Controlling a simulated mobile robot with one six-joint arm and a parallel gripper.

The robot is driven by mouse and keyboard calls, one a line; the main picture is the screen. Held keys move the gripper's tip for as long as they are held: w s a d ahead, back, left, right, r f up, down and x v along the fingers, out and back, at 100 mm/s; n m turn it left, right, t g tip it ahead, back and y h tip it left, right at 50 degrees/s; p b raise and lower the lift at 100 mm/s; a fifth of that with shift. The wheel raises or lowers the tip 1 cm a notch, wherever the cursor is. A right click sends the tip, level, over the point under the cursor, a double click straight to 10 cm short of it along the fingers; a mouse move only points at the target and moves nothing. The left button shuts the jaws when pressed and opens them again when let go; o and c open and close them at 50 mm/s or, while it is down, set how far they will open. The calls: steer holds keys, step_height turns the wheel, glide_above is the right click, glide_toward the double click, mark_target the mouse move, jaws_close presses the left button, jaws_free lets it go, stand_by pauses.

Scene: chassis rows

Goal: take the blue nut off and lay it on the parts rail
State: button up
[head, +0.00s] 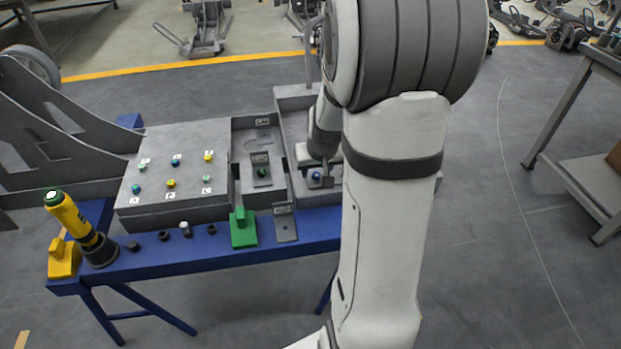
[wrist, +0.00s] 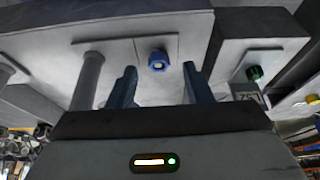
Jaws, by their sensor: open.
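The blue nut (head: 316,176) sits on a small plate in the grey fixture, just left of my arm in the head view. In the wrist view the blue nut (wrist: 158,60) is a hex nut with a pale centre, fixed to a grey face. My gripper (wrist: 160,78) is open, its two blue-grey fingers on either side of the nut with gaps on both sides. I cannot tell whether the fingertips reach the nut's depth. In the head view my gripper (head: 326,168) is at the nut, partly hidden by my arm. I cannot tell which part is the parts rail.
A green nut (wrist: 254,72) is on the neighbouring block. A grey post (wrist: 88,80) stands left of my fingers. A panel (head: 180,160) carries several coloured nuts. The blue bench (head: 200,262) holds a yellow tool (head: 72,218), a green block (head: 243,230) and dark sockets.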

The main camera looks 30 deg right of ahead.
steer(key=shift+w+f, duration=0.2)
steer(key=shift+f, duration=0.35)
jaws_close()
